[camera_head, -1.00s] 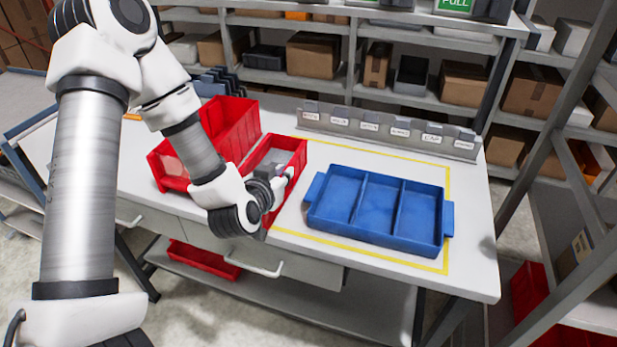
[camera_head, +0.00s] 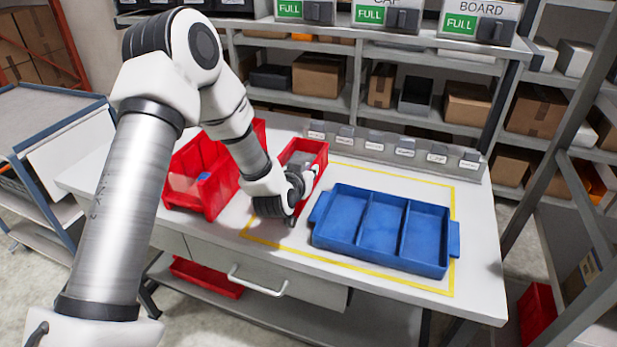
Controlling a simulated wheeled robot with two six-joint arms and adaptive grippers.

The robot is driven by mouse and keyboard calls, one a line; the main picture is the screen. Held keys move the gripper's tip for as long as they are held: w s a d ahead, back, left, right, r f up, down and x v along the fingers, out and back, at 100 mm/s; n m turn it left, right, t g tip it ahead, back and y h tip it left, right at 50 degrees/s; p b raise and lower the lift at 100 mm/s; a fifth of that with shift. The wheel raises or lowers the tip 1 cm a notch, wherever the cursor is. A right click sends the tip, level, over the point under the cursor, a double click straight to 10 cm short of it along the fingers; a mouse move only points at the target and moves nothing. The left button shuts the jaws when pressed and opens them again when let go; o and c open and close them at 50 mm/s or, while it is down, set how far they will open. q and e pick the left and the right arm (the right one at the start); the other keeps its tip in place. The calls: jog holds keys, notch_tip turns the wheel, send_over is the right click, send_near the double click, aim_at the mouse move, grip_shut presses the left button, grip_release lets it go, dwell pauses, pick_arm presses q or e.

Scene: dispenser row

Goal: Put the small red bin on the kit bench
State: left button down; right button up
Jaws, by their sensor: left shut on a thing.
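The small red bin (camera_head: 309,149) is a narrow open box at the middle of the head view, over the kit bench (camera_head: 474,235). It is between a larger red bin and a blue tray. My left gripper (camera_head: 306,181) is shut on its near end. The gripper and wrist hide the bin's near part. I cannot tell whether its underside touches the bench top. The bench is white, with a yellow tape outline (camera_head: 350,268) around the tray. My right gripper is out of view.
The blue three-compartment tray (camera_head: 446,238) stands close to the right of the small bin. The larger red bin (camera_head: 197,190) stands to its left. A grey labelled rail (camera_head: 385,147) runs along the back. Open bench shows right of the tray. A cart (camera_head: 50,130) stands at left.

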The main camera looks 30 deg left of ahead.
pick_arm(q)
notch_tip(320, 180, down, 3)
jog(key=shift+r, duration=0.2)
jog(key=c, duration=1.2)
grip_release()
jog(key=shift+s, duration=0.1)
jog(key=b+v, duration=0.1)
jog(key=v, duration=1.1)
